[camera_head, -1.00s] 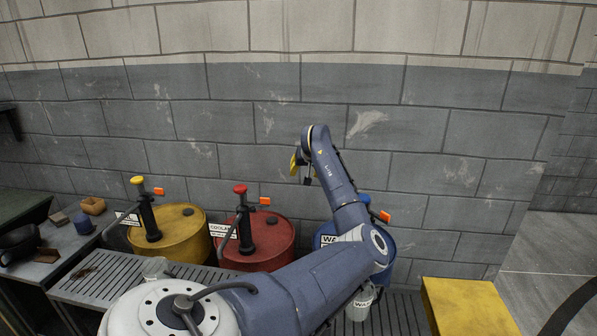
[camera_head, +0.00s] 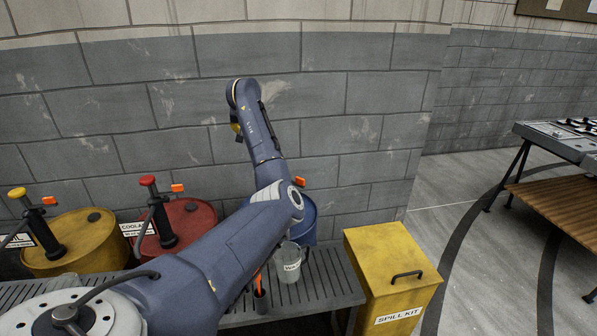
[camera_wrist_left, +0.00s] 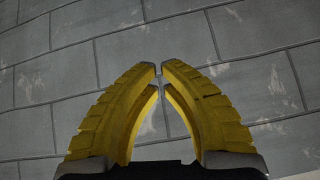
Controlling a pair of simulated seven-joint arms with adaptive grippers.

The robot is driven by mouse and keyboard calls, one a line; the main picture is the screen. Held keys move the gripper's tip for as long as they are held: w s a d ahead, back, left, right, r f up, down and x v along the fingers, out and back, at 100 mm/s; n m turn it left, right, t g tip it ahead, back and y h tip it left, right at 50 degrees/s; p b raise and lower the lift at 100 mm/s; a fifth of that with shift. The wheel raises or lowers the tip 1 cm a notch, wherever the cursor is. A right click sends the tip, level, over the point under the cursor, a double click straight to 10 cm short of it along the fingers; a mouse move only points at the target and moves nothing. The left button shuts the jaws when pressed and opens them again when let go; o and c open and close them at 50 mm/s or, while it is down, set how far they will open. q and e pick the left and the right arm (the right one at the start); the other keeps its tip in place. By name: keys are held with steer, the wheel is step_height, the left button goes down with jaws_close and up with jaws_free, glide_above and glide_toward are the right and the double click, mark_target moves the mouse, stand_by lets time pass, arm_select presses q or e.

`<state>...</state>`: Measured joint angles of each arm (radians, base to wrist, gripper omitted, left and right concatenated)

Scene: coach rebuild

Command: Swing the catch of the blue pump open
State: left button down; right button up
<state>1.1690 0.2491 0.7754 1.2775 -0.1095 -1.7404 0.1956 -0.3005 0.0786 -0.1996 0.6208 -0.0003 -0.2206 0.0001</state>
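The blue drum (camera_head: 304,217) stands by the wall behind my left arm, with only its right part showing. An orange tab (camera_head: 300,181), apparently the blue pump's catch, peeks out just above it. The rest of the blue pump is hidden by my arm. My left gripper (camera_head: 235,127) is raised above and left of the drum, clear of it, mostly hidden behind its wrist, with a bit of yellow finger showing. In the left wrist view, its yellow fingers (camera_wrist_left: 160,70) come together at the tips with nothing between them, facing bare wall. My right gripper is not in view.
A red drum (camera_head: 185,228) and a yellow drum (camera_head: 85,242) with pumps stand to the left. A clear jug (camera_head: 289,262) and an orange-handled tool (camera_head: 259,285) are on the slatted bench (camera_head: 330,285). A yellow spill kit box (camera_head: 385,250) stands right. Floor beyond is open.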

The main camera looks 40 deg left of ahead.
arm_select(q)
steer(key=w+d+f+m+g+h, duration=0.1)
steer(key=w+d+f+m+h, duration=0.15)
steer(key=d, duration=0.45)
steer(key=w+d+f+m+h, duration=0.1)
steer(key=w+d+m+h, duration=0.2)
steer(key=d, duration=0.4)
steer(key=w+d+f+m+g+h, duration=0.1)
steer(key=w+d+f+m, duration=0.2)
steer(key=d, duration=0.4)
step_height(320, 180, down, 9)
steer(key=shift+a, duration=0.15)
